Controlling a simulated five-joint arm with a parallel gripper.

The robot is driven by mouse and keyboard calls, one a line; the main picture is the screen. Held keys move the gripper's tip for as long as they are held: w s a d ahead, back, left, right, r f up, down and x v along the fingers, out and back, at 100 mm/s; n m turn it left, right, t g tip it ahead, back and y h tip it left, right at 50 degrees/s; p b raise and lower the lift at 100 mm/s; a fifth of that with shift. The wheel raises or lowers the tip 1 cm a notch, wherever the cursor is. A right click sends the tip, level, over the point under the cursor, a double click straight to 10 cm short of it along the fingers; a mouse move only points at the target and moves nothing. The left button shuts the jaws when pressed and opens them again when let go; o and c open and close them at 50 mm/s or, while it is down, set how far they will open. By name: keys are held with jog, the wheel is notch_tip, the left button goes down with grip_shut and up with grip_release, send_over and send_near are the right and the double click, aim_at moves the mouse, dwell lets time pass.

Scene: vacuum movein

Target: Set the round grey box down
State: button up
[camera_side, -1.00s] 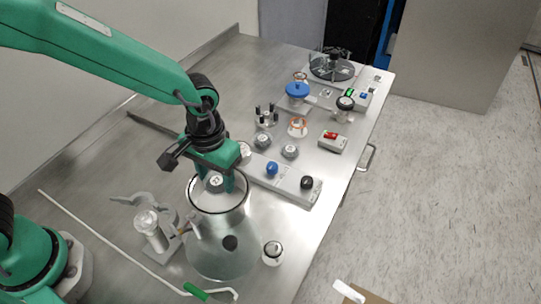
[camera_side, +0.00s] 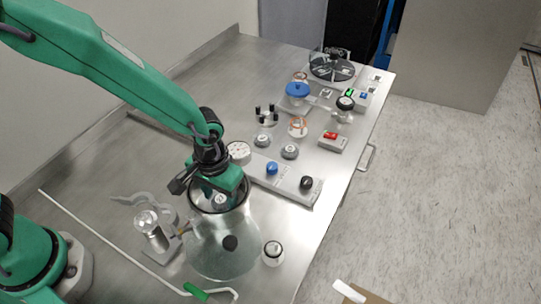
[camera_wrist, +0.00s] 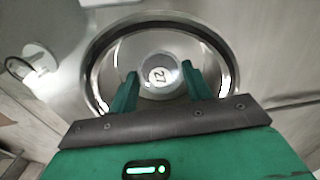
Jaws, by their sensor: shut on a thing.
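The round grey box (camera_side: 221,199), with a pale label reading 27, is held between the two green fingers of my gripper (camera_side: 220,203). In the wrist view the box (camera_wrist: 160,76) sits between the fingertips of my gripper (camera_wrist: 160,82), label facing up. Gripper and box are down in the open mouth of a wide clear vessel (camera_side: 222,264). In the wrist view the vessel's dark round rim (camera_wrist: 236,78) surrounds the box, with space around it. I cannot tell whether the box touches the vessel's floor.
Two similar grey round pieces (camera_side: 290,152) stand farther back. A control panel with a blue knob (camera_side: 272,168) and black knob (camera_side: 306,182) lies right of the vessel. A metal cylinder on a stand (camera_side: 150,230) is close on its left. A small capped jar (camera_side: 273,250) is at its right.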

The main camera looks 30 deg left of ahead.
aim_at(220, 199)
jog(key=shift+f, duration=0.1)
jog(key=o, duration=0.7)
jog(key=shift+c, duration=0.2)
notch_tip(220, 199, up, 12)
dwell(0.6)
jog(key=shift+a+r, duration=0.1)
jog(key=shift+r, duration=0.1)
jog(key=s+a+r+t, duration=0.2)
jog(key=s+a+r, duration=0.3)
jog(key=a, duration=0.5)
jog(key=s+a+r+t, duration=0.3)
jog(key=s+a+r, duration=0.2)
jog(key=a, duration=0.5)
jog(key=shift+a+r+t, duration=0.15)
jog(key=shift+r+t, duration=0.15)
jog(key=shift+r, duration=0.2)
